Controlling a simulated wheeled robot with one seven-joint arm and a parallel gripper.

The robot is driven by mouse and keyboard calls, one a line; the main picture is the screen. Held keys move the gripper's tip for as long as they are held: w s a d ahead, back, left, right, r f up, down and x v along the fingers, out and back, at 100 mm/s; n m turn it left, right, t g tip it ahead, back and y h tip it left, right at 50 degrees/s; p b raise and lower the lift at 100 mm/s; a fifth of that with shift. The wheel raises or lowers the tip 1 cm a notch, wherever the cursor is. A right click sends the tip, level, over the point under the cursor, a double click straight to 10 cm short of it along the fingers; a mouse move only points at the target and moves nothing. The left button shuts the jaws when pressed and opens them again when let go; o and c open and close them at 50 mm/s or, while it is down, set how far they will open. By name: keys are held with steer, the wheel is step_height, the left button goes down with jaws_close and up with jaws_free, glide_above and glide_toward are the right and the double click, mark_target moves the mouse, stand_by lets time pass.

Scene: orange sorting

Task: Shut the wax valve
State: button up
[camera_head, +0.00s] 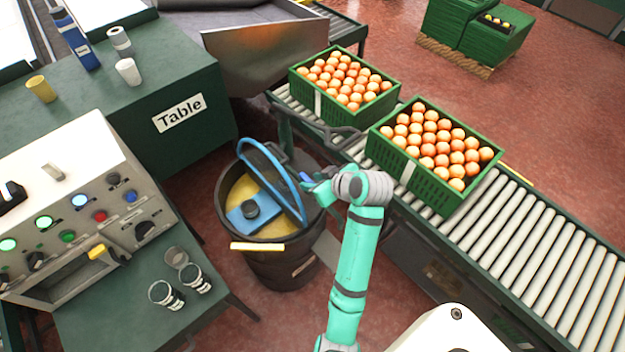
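A dark drum (285,268) stands on the floor in the middle, with yellow wax (238,190) in it. A blue fitting with a black knob (252,208) sits in the wax, and a blue hoop (262,157) rises over the drum. A pale yellow bar (257,246) crosses the drum's near rim; I cannot tell whether it is the valve's handle. My gripper (312,182) is at the drum's right rim, beside the hoop. Whether it touches the hoop, and how its fingers stand, is too small to tell. No valve is labelled in view.
A roller conveyor (545,245) runs on the right with two green crates of oranges (432,190) (305,92). A control panel (70,165) with lit buttons stands at left, near glass jars (166,294). A green table (190,75) is behind the drum.

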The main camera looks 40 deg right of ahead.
steer(key=shift+w+f, duration=0.4)
steer(key=shift+w, duration=0.1)
jaws_close()
steer(key=shift+d, duration=0.25)
steer(key=shift+a, duration=0.1)
